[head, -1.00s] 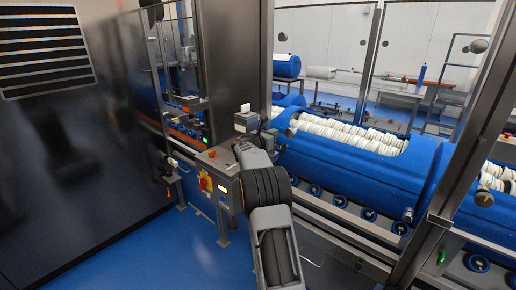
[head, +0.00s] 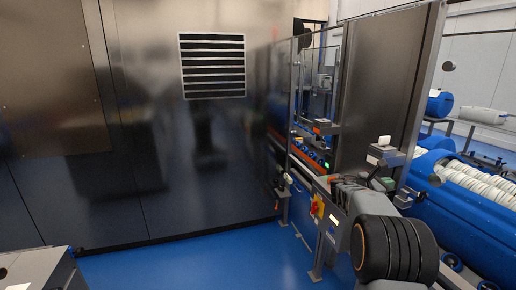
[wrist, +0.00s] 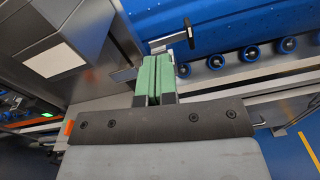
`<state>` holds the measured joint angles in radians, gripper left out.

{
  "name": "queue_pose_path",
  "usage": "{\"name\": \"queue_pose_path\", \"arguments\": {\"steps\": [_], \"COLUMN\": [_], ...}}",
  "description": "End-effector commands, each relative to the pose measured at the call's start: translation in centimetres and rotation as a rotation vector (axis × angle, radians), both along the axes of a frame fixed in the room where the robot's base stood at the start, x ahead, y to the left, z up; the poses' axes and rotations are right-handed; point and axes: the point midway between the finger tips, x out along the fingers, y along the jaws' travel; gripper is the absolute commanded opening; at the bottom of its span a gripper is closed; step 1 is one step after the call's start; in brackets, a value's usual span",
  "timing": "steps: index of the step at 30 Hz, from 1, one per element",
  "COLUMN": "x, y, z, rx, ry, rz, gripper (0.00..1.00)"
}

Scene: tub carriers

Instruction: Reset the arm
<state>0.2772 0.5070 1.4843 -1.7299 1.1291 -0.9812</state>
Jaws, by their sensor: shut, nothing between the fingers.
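My gripper (wrist: 154,82) shows in the wrist view with its two green fingers pressed together and nothing between them. It points toward the machine frame beside the blue tub carrier (wrist: 235,22). In the head view my arm reaches in at the lower right, in front of the control post, and the gripper's fingers cannot be made out there. The blue tub carrier (head: 478,212) with rows of white pieces lies at the right edge of the head view.
A control post with a red and yellow switch (head: 316,208) stands beside my arm. A dark wall with a vent grille (head: 212,66) fills the left and middle. The blue floor (head: 190,268) in front of it is clear. A metal cabinet (head: 40,268) shows at lower left.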

Motion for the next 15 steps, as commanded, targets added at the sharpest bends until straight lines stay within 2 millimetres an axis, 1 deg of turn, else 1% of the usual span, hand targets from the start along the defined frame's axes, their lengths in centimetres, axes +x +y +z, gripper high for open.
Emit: {"name": "queue_pose_path", "arguments": {"steps": [1, 2, 3, 5, 6, 8, 9, 11, 12, 14, 15], "x": [-0.6, -1.2, -2.4, -4.6, -6.2, -8.8, -10.5, -13.0, -14.7, -17.3, -18.9], "y": [0.1, 0.3, 0.8, 2.2, 3.7, 6.4, 8.5, 11.8, 14.2, 17.7, 19.9], "z": [-2.5, -4.1, -6.3, -8.6, -9.9, -11.3, -12.0, -12.8, -13.1, -13.5, -13.6], "rx": [0.091, 0.153, 0.252, 0.407, 0.511, 0.66, 0.753, 0.886, 0.969, 1.087, 1.157], "ry": [-0.059, -0.097, -0.163, -0.288, -0.377, -0.514, -0.601, -0.73, -0.811, -0.922, -0.985], "rz": [-0.024, -0.048, -0.092, -0.176, -0.241, -0.35, -0.429, -0.554, -0.641, -0.774, -0.86], "gripper": [0.0, 0.0, 0.0, 0.0, 0.0, 0.0, 0.0, 0.0, 0.0, 0.0, 0.0]}}
